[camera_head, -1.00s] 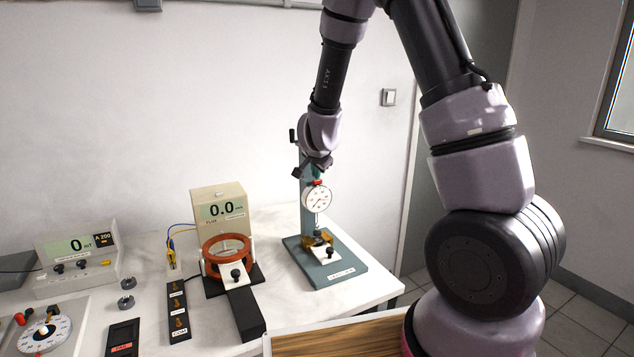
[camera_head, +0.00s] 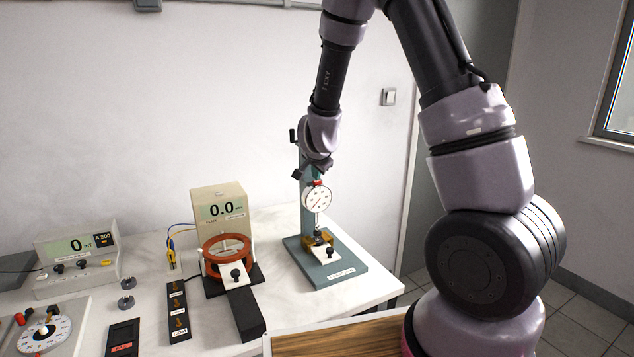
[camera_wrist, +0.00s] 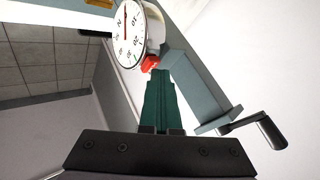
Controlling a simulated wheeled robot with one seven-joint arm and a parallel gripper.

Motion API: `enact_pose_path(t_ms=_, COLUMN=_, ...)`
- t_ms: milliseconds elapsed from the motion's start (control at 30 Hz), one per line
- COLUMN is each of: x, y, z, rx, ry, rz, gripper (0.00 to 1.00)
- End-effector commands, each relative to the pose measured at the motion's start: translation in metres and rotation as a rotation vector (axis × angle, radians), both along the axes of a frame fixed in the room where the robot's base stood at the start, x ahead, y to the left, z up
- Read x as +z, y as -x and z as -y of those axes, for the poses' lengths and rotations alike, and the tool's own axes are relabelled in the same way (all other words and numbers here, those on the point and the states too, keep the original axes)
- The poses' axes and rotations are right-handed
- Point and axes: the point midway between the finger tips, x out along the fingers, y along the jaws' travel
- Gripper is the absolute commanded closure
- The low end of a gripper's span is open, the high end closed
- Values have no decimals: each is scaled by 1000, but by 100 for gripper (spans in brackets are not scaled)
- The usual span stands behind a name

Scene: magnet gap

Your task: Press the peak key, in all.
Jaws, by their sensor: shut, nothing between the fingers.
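My gripper (camera_head: 318,171) is shut and empty, at the top of the dial gauge (camera_head: 317,198) on the teal stand. In the wrist view the closed dark green fingers (camera_wrist: 159,80) end close to a red cap (camera_wrist: 150,63) at the edge of the white dial (camera_wrist: 130,36); I cannot tell whether they touch it. The meter reading 0 mT (camera_head: 75,248) stands at the far left, with dark knobs and a small yellow key (camera_head: 106,263). A second meter (camera_head: 220,205) reads 0.0. No label reading peak is legible.
The teal stand's base (camera_head: 342,276) is on the right of the white table, and its crank handle (camera_wrist: 262,130) shows in the wrist view. An orange coil (camera_head: 227,250) stands left of it. A black strip (camera_head: 178,315), small knobs and a dial box (camera_head: 45,333) occupy the left.

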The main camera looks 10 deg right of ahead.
Motion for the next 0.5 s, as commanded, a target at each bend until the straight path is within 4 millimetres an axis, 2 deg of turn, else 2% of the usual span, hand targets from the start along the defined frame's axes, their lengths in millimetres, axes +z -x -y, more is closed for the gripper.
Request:
enact_pose_path(t_ms=233, x=13, y=0, z=-1, rx=1, ry=-1, rz=2, gripper=100)
enact_pose_path(t_ms=500, x=14, y=0, z=-1, rx=1, ry=-1, rz=0, gripper=100)
